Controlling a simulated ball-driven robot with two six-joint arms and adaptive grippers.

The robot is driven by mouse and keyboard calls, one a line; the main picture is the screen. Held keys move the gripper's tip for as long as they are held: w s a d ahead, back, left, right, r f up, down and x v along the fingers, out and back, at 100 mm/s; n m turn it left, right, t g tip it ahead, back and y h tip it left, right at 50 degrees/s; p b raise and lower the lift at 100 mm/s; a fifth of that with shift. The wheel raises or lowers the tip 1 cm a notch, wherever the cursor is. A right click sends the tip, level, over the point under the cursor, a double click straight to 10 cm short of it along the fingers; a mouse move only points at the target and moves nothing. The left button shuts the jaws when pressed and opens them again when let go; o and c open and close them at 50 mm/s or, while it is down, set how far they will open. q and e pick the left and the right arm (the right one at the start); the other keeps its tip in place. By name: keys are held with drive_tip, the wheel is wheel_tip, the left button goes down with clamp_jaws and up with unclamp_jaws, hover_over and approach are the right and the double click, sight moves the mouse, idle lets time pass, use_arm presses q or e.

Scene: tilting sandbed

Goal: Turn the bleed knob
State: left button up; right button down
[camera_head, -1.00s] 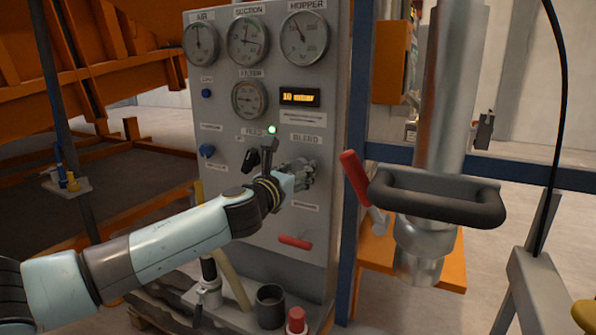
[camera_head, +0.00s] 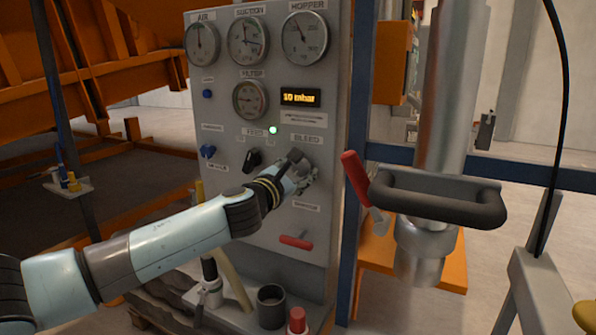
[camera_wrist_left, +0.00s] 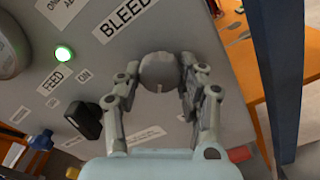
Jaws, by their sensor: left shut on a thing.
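The bleed knob (camera_wrist_left: 159,72) is a round grey knob below the BLEED label on the grey control panel (camera_head: 225,115). In the left wrist view it sits between the two fingers of my left gripper (camera_wrist_left: 160,88), which is shut on it. In the head view my left gripper (camera_head: 304,175) reaches the panel under the BLEED label, and its fingers hide most of the knob. My right gripper is not in view.
A black feed knob (camera_head: 252,160) and a lit green lamp (camera_head: 273,130) are left of the gripper. A red handle (camera_head: 296,242) is below. A metal pipe with a black handle (camera_head: 440,200) stands to the right.

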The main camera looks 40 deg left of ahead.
use_arm(q)
drive_tip(key=shift+f, duration=0.25)
drive_tip(key=o, duration=1.1)
drive_tip(key=shift+r, duration=0.15)
drive_tip(key=v, duration=1.2)
